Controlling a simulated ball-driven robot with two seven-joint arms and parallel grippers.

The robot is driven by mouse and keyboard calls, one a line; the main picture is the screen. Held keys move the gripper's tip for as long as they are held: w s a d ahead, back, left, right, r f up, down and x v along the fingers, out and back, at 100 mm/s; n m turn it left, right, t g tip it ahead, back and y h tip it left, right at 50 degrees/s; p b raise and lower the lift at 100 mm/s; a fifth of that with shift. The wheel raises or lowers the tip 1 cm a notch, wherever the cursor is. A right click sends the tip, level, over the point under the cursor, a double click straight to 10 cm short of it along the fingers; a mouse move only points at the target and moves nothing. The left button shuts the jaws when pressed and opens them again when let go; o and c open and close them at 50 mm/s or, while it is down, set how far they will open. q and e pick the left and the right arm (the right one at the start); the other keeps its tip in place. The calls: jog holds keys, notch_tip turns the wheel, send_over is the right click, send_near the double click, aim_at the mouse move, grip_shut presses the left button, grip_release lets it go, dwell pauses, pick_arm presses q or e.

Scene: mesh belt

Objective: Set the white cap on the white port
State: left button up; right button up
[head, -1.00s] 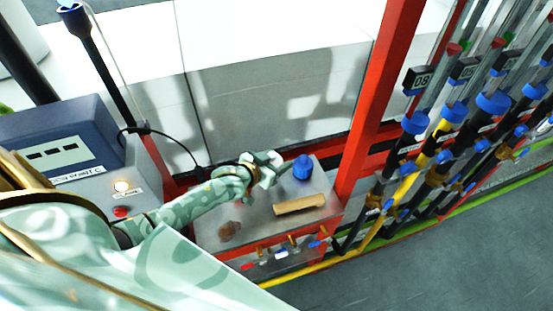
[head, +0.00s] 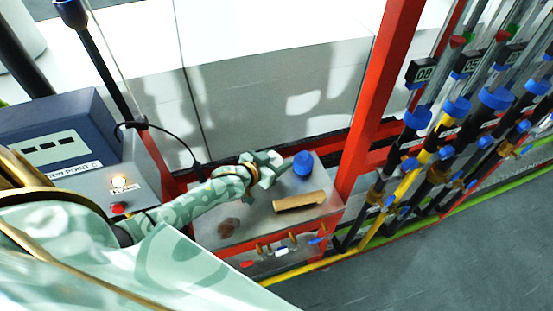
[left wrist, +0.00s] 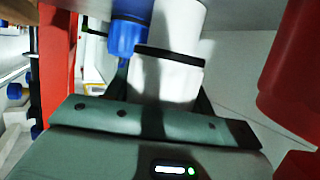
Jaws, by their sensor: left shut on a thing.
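My left gripper (head: 270,168) is at the far side of the metal-topped box, just left of a blue cylinder (head: 303,163). In the left wrist view its dark fingers are shut on a white cylindrical piece (left wrist: 166,82) with a black band at its upper end, which I take as the white cap. Directly past the band is another white cylinder (left wrist: 178,24), likely the white port. The two overlap in the picture; I cannot tell whether they touch. My right gripper is not in view.
The blue cylinder (left wrist: 128,32) is close beside the white ones. A large red shape (left wrist: 290,70) is at the right of the wrist view. A red post (head: 378,100) rises to the right.

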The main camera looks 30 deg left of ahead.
pick_arm(q)
jog(key=shift+f, duration=0.25)
jog(key=o, duration=1.1)
jog(key=shift+c, duration=0.2)
jog(key=shift+s, duration=0.1)
jog(key=p+v, duration=0.1)
jog(key=v, duration=1.5)
